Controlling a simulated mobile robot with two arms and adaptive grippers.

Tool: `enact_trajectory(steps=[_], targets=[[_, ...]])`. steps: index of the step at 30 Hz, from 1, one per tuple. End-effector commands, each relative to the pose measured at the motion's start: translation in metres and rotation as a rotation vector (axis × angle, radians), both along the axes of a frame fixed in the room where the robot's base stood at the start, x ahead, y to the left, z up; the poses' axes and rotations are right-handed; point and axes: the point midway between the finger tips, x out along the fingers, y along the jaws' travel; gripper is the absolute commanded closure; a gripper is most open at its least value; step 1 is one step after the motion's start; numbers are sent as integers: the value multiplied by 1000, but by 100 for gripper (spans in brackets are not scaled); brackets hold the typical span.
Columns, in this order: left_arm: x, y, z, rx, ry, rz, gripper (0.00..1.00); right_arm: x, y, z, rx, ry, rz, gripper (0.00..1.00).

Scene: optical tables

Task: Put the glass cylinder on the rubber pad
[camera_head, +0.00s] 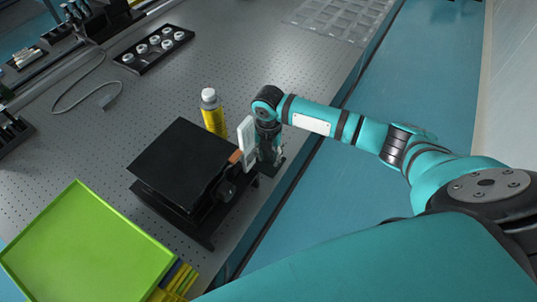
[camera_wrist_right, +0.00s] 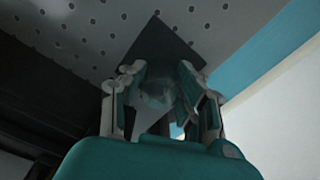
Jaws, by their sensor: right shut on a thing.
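My right gripper (camera_head: 272,158) is at the table's right edge, beside the black raised platform. In the right wrist view its fingers (camera_wrist_right: 160,78) are shut on the clear glass cylinder (camera_wrist_right: 157,94), which looks faint and see-through between them. A dark square, seemingly the rubber pad (camera_wrist_right: 178,36), lies on the perforated table just beyond the fingertips. I cannot tell whether the cylinder touches it. In the head view the gripper hides the cylinder and most of the pad. My left gripper is not in view.
The black platform (camera_head: 180,158) stands close left of the gripper. A yellow bottle with a white cap (camera_head: 213,115) stands behind it. A green tray (camera_head: 85,250) is at the front left. A black rack (camera_head: 153,50) is farther back. The perforated table (camera_head: 245,50) is clear behind the bottle.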

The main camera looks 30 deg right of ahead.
Motion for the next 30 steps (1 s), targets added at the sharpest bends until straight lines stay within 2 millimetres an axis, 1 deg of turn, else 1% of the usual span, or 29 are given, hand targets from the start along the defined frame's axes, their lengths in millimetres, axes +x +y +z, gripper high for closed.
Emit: enact_trajectory(steps=[1, 3, 13, 14, 18, 19, 26, 30], targets=[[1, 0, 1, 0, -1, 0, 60, -1, 0, -5, 0, 1, 0, 100], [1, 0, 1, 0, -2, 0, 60, 0, 0, -7, -1, -1, 1, 100], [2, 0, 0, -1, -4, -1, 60, 0, 0, -11, -1, -1, 0, 100], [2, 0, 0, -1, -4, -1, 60, 0, 0, -10, -1, -1, 0, 66], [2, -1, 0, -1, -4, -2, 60, 0, 0, -10, -1, -1, 0, 48], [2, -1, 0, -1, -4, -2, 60, 0, 0, -10, -1, -1, 0, 45], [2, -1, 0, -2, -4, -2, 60, 0, 0, -10, -1, -1, 0, 45], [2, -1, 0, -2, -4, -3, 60, 1, 0, -1, 0, -2, 1, 45]])
